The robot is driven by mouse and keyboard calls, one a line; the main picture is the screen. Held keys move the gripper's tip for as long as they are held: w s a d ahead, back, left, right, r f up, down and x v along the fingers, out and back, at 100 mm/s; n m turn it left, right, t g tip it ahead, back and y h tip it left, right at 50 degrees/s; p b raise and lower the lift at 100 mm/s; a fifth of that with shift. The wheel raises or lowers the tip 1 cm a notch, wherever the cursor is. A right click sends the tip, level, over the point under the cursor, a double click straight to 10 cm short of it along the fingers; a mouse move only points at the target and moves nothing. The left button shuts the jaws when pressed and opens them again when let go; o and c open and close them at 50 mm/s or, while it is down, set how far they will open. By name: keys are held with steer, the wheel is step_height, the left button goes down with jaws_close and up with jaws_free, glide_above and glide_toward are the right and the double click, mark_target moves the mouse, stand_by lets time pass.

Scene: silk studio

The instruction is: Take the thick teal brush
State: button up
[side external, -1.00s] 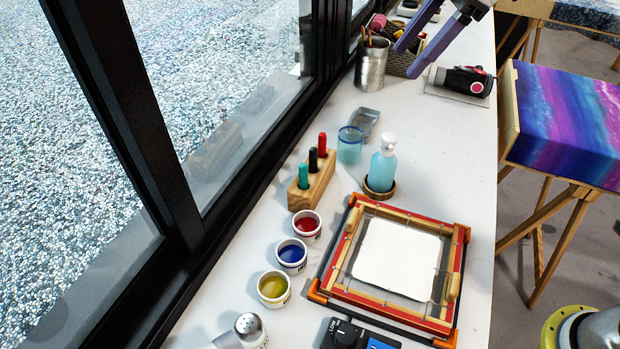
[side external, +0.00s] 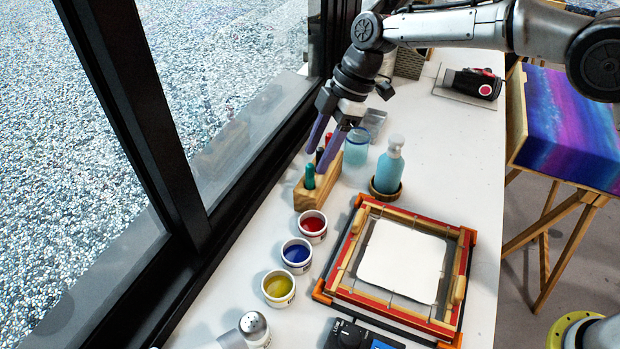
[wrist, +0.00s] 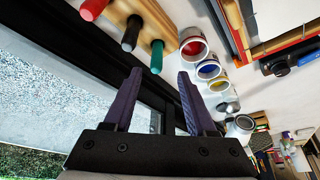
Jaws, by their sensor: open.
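The thick teal brush (side external: 309,178) stands upright at the near end of a wooden block (side external: 318,200), in line with a black one and a red one. In the wrist view the teal brush (wrist: 157,56) shows just beyond the gap between my fingertips, with the black brush (wrist: 131,33) and red brush (wrist: 93,9) to its left. My gripper (side external: 316,160) is open and empty, its purple fingers pointing down at the block. The fingers partly cover the black and red brushes in the side view. I cannot tell whether a finger touches anything.
Red (side external: 313,225), blue (side external: 296,255) and yellow (side external: 278,288) paint pots stand in front of the block. A glass jar (side external: 356,148) and a blue bottle (side external: 389,168) stand behind and to the right. A framed screen (side external: 352,290) lies at right; the dark window frame (side external: 165,130) runs along the left.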

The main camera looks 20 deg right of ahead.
mark_target(310, 173)
steer(key=shift+w+d+x, duration=0.1)
steer(key=shift+d+x, duration=0.05)
steer(key=shift+x, duration=1.4)
steer(key=shift+w+d+x, duration=0.15)
steer(key=shift+x, duration=1.4)
steer(key=shift+f, duration=0.15)
jaws_close()
